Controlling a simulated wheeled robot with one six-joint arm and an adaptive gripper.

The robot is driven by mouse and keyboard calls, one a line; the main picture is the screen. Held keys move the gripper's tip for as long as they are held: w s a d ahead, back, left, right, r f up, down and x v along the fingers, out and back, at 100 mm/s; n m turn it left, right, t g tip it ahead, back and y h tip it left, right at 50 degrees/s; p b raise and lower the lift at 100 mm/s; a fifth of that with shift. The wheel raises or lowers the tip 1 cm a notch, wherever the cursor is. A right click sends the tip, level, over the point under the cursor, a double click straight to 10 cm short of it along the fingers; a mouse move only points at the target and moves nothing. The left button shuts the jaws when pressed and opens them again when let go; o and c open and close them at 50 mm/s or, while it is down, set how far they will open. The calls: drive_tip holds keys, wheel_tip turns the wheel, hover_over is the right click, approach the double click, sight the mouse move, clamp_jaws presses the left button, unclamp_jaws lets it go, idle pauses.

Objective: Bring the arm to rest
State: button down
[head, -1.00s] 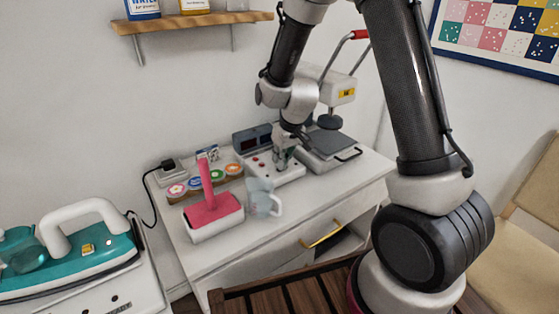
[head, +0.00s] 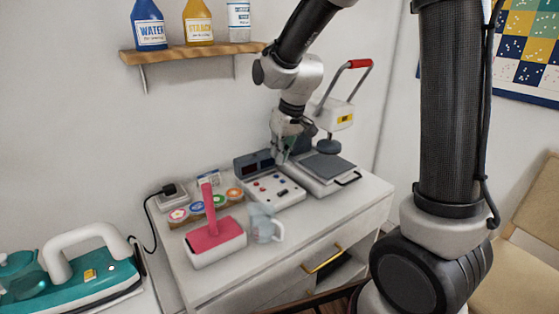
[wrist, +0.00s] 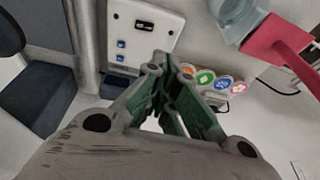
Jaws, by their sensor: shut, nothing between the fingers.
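My gripper (head: 281,158) is shut and empty. In the head view it hangs from my arm above the control box (head: 268,185), on the left side of the heat press (head: 325,165). In the wrist view my gripper (wrist: 163,65) shows its fingertips together, with the white panel of the control box (wrist: 140,35) beyond them. I cannot tell the exact gap between the fingertips and the box, but they appear raised above it.
An iron (head: 85,275) is at left. A shelf (head: 190,53) holds bottles. A drawer is partly open.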

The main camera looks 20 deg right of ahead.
idle(0.4)
drive_tip(key=s+d+r+m, duration=0.1)
drive_tip(key=s+d+r, duration=0.2)
drive_tip(key=s, duration=0.5)
drive_tip(key=s+d+r+m+t+h, duration=0.1)
drive_tip(key=s+d+r, duration=0.3)
drive_tip(key=s+d, duration=0.2)
drive_tip(key=s+d+r+m, duration=0.1)
drive_tip(key=s+d+r, duration=0.3)
drive_tip(key=s, duration=0.7)
drive_tip(key=shift+d+r+m+h, duration=0.15)
drive_tip(key=shift+d+m+h, duration=0.15)
drive_tip(key=shift+d, duration=0.4)
